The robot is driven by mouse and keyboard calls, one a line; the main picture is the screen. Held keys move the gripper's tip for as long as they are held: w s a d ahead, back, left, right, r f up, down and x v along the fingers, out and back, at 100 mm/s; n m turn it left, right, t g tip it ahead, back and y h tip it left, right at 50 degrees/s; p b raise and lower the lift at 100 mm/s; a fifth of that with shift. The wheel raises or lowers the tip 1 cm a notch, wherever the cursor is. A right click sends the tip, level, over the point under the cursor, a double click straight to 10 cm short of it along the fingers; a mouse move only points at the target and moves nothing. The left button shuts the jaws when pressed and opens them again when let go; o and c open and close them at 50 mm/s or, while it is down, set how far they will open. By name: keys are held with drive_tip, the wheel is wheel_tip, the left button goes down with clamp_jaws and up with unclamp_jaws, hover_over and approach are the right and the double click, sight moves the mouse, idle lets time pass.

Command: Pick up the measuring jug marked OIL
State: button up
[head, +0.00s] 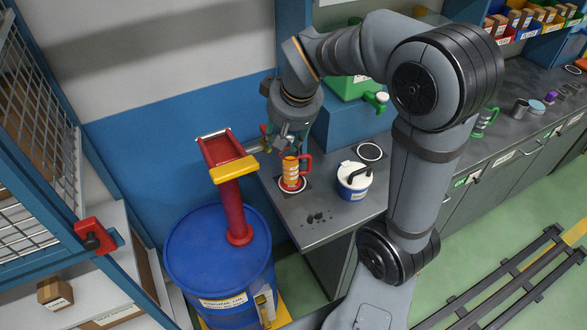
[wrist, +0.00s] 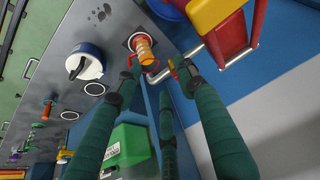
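An orange jug with a red handle (head: 291,172) stands upright on a white-ringed round spot at the left end of the grey bench; its lettering is too small to read. It also shows in the wrist view (wrist: 144,50), just beyond my fingertips. My gripper (head: 281,143) is above and slightly left of the jug, pointing down. In the wrist view my gripper (wrist: 155,68) has its green-sleeved fingers spread apart with nothing held between them. A second jug, with a green handle (head: 484,122), stands farther along the bench to the right.
A blue drum (head: 205,260) with a red-and-yellow pump (head: 230,180) stands left of the bench, close to my gripper. A bent metal spout (wrist: 160,73) lies near the fingertips. A white-lidded blue pot (head: 353,180) stands right of the jug.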

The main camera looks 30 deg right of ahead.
drive_tip(key=shift+o, duration=1.2)
drive_tip(key=o, duration=0.5)
drive_tip(key=shift+o, duration=0.2)
